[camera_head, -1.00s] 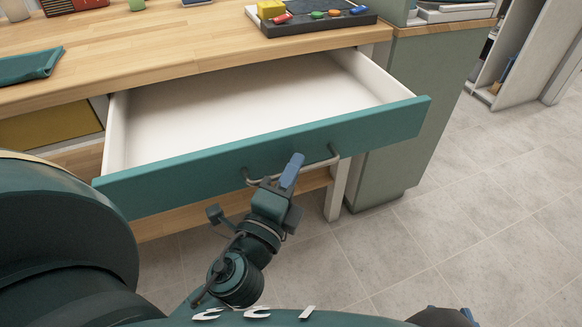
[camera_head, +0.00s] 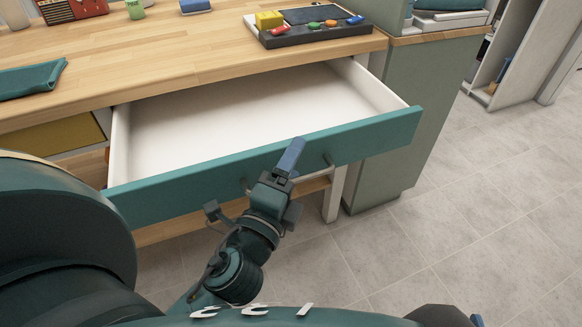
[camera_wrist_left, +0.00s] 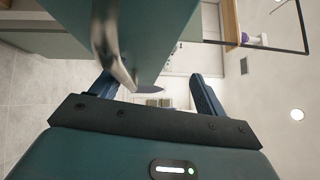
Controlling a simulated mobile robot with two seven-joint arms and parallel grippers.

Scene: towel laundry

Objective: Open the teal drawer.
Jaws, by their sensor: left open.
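The teal drawer (camera_head: 365,142) is pulled well out from under the wooden worktop, and its white inside is empty. Its metal bar handle (camera_head: 328,160) is on the front, with its middle hidden behind my left gripper. My left gripper (camera_head: 290,155) is open in front of the drawer front, at the handle. In the left wrist view, the teal front (camera_wrist_left: 155,35) and the handle (camera_wrist_left: 103,35) stand close before the open left gripper (camera_wrist_left: 152,90). I cannot tell whether the fingers touch the handle. Only a dark piece, perhaps of my right arm, shows at the bottom right edge.
A yellow drawer front (camera_head: 50,135) is left of the open drawer. A green-grey cabinet (camera_head: 405,125) stands on the right. The worktop (camera_head: 180,60) holds a teal cloth (camera_head: 30,80) and a dark tray (camera_head: 318,35) with coloured pieces. The tiled floor at right is clear.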

